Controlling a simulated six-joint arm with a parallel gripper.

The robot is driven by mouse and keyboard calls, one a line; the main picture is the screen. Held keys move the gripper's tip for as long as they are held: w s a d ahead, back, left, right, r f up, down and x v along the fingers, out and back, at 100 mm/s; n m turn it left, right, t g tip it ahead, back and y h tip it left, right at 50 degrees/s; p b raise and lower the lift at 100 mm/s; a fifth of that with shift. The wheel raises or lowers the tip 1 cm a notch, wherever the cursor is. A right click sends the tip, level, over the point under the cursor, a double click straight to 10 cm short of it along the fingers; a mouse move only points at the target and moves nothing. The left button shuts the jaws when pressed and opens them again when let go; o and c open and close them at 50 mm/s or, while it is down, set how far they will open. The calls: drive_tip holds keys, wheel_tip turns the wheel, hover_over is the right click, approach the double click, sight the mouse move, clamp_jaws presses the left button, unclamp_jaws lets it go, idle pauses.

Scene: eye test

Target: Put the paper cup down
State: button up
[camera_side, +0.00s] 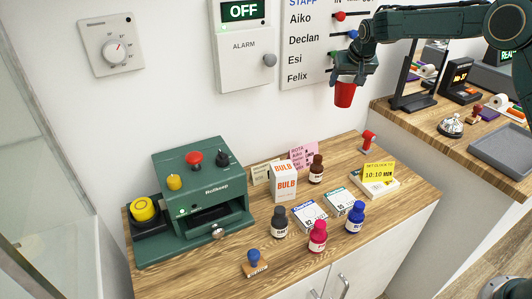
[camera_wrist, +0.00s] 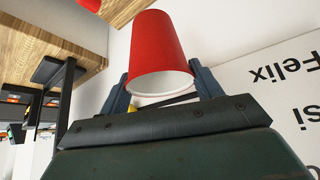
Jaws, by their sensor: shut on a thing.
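The paper cup (camera_side: 345,94) is red and hangs below my gripper (camera_side: 350,72) in the side view. It is high above the wooden counter (camera_side: 385,213), clear of any surface, with its narrower base downward and a slight tilt. In the wrist view the red cup (camera_wrist: 162,42) sits between the two fingers of my gripper (camera_wrist: 163,85), its white rim toward the palm. My gripper is shut on the cup. The cup's inside is mostly hidden.
Counter items include a green machine (camera_side: 200,200), a bulb box (camera_side: 284,181), several bottles such as a red one (camera_side: 317,237), a stamp (camera_side: 254,262) and a yellow-topped block (camera_side: 379,178). A right-hand counter holds a bell (camera_side: 451,125) and grey tray (camera_side: 503,150). Bare wood shows at the counter's right end.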

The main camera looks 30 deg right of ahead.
drive_tip(key=shift+w+d, duration=0.5)
drive_tip(key=shift+d, duration=0.1)
wheel_tip(320, 180, down, 16)
drive_tip(key=shift+r, duration=0.15)
idle(0.3)
drive_tip(key=shift+f, duration=2.1)
drive_tip(key=shift+f, duration=0.15)
drive_tip(key=o, duration=1)
drive_tip(key=shift+c, duration=0.2)
